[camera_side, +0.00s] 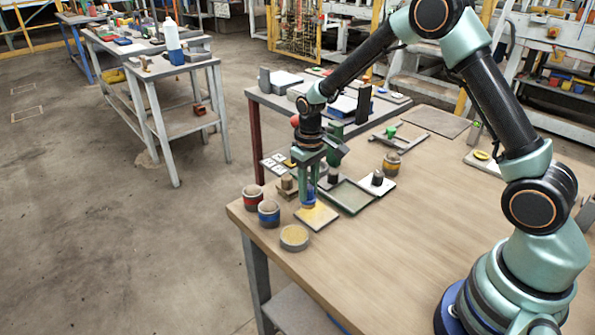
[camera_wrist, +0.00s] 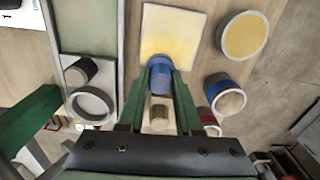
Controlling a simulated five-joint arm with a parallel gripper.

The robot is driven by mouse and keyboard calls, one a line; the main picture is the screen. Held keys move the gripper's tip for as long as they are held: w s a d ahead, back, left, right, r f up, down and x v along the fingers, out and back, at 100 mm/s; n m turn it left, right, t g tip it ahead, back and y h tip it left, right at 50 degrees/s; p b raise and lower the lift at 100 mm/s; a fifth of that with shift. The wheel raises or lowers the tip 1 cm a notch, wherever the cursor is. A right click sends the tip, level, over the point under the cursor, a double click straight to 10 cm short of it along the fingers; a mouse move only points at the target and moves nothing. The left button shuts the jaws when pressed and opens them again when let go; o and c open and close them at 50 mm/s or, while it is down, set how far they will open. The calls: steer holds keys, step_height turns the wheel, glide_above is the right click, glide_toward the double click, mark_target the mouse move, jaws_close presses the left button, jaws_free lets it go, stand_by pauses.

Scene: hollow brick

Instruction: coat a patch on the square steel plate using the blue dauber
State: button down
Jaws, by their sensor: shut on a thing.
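My gripper (camera_side: 310,182) is shut on the blue dauber (camera_side: 309,198), which points down. In the wrist view the dauber (camera_wrist: 160,75) sits between my two green fingers. The square steel plate (camera_side: 320,220) lies flat under it, with a pale rim and a broad yellow area on top; it also shows in the wrist view (camera_wrist: 150,12). The dauber's tip is at the plate's near-finger edge in the wrist view. I cannot tell whether it touches the plate. The blue-banded pot (camera_side: 269,217) stands left of the plate; it also shows in the wrist view (camera_wrist: 220,84).
A round disc (camera_side: 294,238) with a yellow top lies in front of the plate. A red-banded pot (camera_side: 253,201) stands behind the blue one, and a yellow-banded pot (camera_side: 391,165) farther right. A shallow tray (camera_side: 352,208) is close right of the plate. The table's right front is clear.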

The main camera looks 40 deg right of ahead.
steer(key=shift+s, duration=3.7)
steer(key=shift+w, duration=3.85)
steer(key=shift+r, duration=4.1)
